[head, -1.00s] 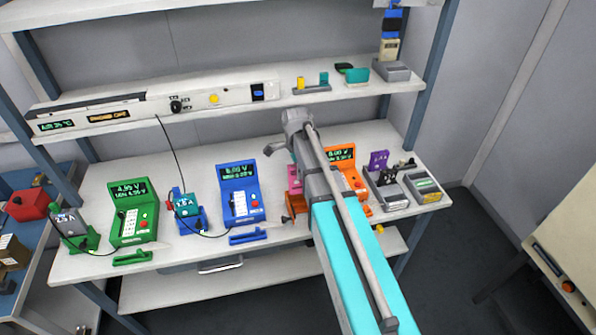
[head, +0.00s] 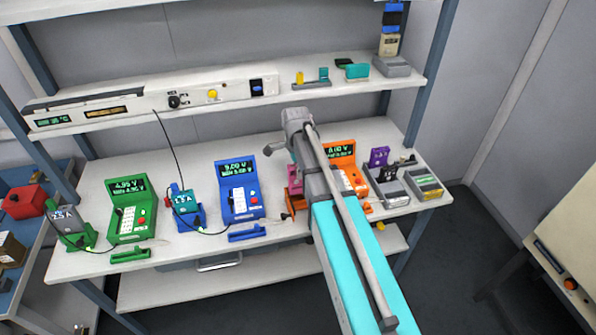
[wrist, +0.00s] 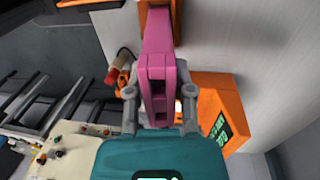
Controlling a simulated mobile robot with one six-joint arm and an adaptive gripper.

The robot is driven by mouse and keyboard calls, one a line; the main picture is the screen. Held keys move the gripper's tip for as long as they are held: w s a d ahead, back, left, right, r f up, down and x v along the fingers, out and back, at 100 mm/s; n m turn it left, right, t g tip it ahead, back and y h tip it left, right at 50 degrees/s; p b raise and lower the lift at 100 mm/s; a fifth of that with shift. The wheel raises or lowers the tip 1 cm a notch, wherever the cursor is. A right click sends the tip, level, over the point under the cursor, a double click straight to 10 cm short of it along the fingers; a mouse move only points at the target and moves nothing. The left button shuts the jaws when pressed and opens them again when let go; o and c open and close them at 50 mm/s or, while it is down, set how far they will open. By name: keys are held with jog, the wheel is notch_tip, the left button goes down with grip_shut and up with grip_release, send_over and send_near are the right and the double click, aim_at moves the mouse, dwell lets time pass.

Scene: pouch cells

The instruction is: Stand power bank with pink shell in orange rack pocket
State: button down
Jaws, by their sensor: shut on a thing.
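The power bank with the pink shell (wrist: 158,60) is upright in the wrist view, between the two grey fingers of my gripper (wrist: 160,92). The fingers press on its sides. In the head view a small part of the pink shell (head: 292,172) shows left of my arm, which hides the rest and the fingers. An orange part (head: 293,194), seemingly the rack pocket, shows just below the pink. An orange piece also shows at the top of the wrist view (wrist: 172,8), behind the pink shell. I cannot tell whether the power bank is seated in the pocket.
An orange tester (head: 342,152) with a lit display stands right of my arm. A blue tester (head: 239,175) and a green tester (head: 130,190) stand to the left. Grey trays with cells (head: 388,196) are at the right. A shelf (head: 350,104) runs above the bench.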

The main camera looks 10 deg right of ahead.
jog(key=shift+s+f+b, duration=0.2)
jog(key=shift+f+b, duration=1.15)
jog(key=shift+f, duration=0.1)
dwell(0.4)
jog(key=shift+c, duration=2)
grip_release()
jog(key=shift+r, duration=0.15)
jog(key=r+p, duration=0.4)
jog(key=w+r+p, duration=0.1)
jog(key=r+p, duration=0.7)
jog(key=shift+w+r+p, duration=0.15)
jog(key=shift+w+p, duration=0.15)
jog(key=shift+w, duration=0.1)
jog(key=shift+s+n, duration=0.7)
jog(key=shift+s, duration=0.1)
jog(key=s+n+t, duration=0.1)
jog(key=s+n, duration=1.4)
jog(key=n, duration=0.1)
jog(key=shift+s+a+f+n+t, duration=0.2)
jog(key=shift+a+f+n+t, duration=0.1)
jog(key=shift+a, duration=0.15)
